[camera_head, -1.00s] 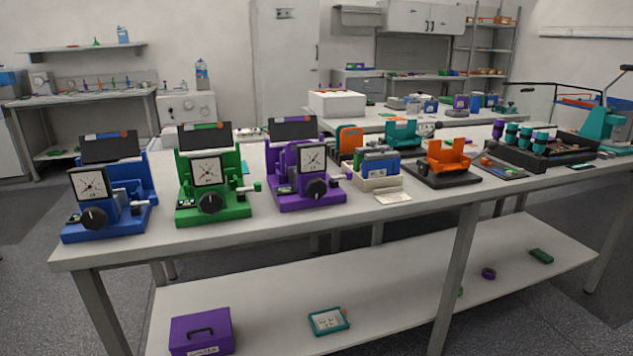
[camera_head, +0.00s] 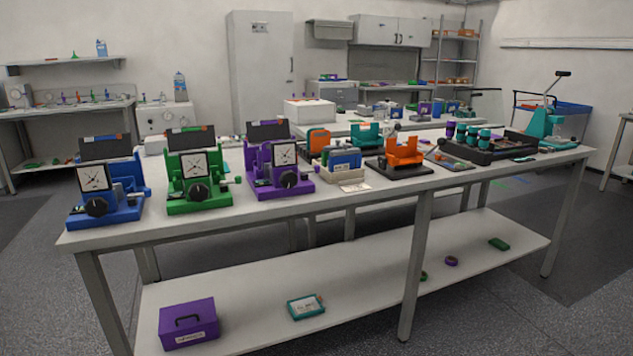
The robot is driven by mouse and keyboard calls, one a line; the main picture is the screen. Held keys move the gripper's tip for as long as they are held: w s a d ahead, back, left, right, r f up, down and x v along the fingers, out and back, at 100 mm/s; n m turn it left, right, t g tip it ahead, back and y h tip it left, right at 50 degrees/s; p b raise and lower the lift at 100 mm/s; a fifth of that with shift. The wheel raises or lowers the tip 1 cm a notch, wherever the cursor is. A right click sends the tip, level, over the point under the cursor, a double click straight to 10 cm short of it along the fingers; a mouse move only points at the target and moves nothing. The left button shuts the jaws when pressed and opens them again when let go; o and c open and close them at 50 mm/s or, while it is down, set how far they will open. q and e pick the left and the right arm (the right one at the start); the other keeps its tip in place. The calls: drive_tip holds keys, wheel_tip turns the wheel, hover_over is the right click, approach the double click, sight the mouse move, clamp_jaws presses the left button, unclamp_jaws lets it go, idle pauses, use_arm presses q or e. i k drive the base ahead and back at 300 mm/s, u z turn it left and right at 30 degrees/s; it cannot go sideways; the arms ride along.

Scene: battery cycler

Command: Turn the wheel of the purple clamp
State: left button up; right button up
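The purple clamp (camera_head: 258,184) stands upright on the long white table, right of the green clamp (camera_head: 174,207) and the blue clamp (camera_head: 76,219). It has a square white dial (camera_head: 284,154) on its front. Below the dial is a round black wheel (camera_head: 289,179), facing me. A dark panel stands at the back of the clamp. Neither of my grippers shows in the head view, and nothing touches the purple clamp.
A purple box (camera_head: 188,325) sits on the lower shelf (camera_head: 250,280). Grey floor shows before the table.

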sight(287, 179)
drive_tip(key=z, duration=0.1)
drive_tip(key=i, duration=0.85)
drive_tip(key=u, duration=0.45)
